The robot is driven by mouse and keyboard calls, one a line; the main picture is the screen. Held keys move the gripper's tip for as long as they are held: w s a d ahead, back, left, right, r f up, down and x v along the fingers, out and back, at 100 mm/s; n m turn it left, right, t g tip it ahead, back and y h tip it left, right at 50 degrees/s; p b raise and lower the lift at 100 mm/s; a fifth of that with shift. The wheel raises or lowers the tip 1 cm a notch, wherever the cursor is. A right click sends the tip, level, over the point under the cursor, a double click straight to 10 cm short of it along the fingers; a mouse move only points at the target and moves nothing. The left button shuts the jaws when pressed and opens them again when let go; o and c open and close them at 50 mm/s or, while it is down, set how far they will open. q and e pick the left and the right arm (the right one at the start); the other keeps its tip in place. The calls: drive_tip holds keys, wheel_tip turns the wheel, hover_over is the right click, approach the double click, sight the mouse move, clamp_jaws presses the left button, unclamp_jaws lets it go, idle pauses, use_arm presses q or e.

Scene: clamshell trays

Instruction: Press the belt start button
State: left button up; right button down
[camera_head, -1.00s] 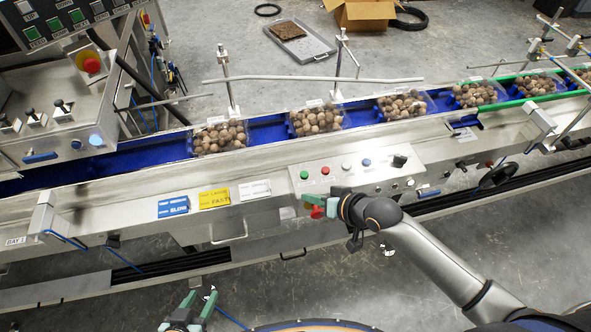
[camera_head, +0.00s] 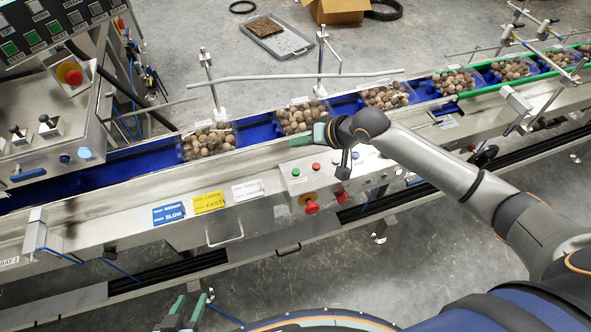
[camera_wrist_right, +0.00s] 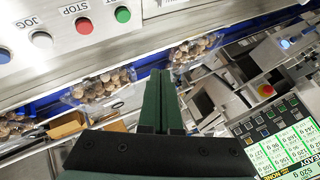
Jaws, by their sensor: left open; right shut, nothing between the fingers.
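The green button (camera_head: 295,172) sits at the left end of a steel control panel on the belt's front side, left of a red button (camera_head: 316,167). In the right wrist view the green button (camera_wrist_right: 123,14) is near the top, beside the red button (camera_wrist_right: 84,26) labelled STOP. My right gripper (camera_head: 302,139) is shut and empty, above the panel near the belt's edge; its green fingers (camera_wrist_right: 162,80) point up in the wrist view, apart from the green button. My left gripper (camera_head: 186,310) is open and empty at the bottom of the head view.
Clear trays of round brown items (camera_head: 208,140) stand along the blue belt (camera_head: 258,131). A red knob (camera_head: 312,207) sticks out from the panel's front. Blue, yellow (camera_head: 209,202) and white cards lie left of the panel. A rail (camera_head: 300,76) runs behind the belt.

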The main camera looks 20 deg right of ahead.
drive_tip(key=shift+f, duration=0.1)
drive_tip(key=b, duration=0.5)
hover_over(296, 172)
drive_tip(key=f, duration=0.5)
drive_tip(key=s+f, duration=0.1)
drive_tip(key=f, duration=0.1)
drive_tip(key=shift+d+f, duration=0.25)
drive_tip(key=shift+f, duration=0.5)
drive_tip(key=shift+w, duration=0.1)
drive_tip(key=shift+f, duration=0.15)
idle(0.6)
drive_tip(key=shift+f, duration=0.3)
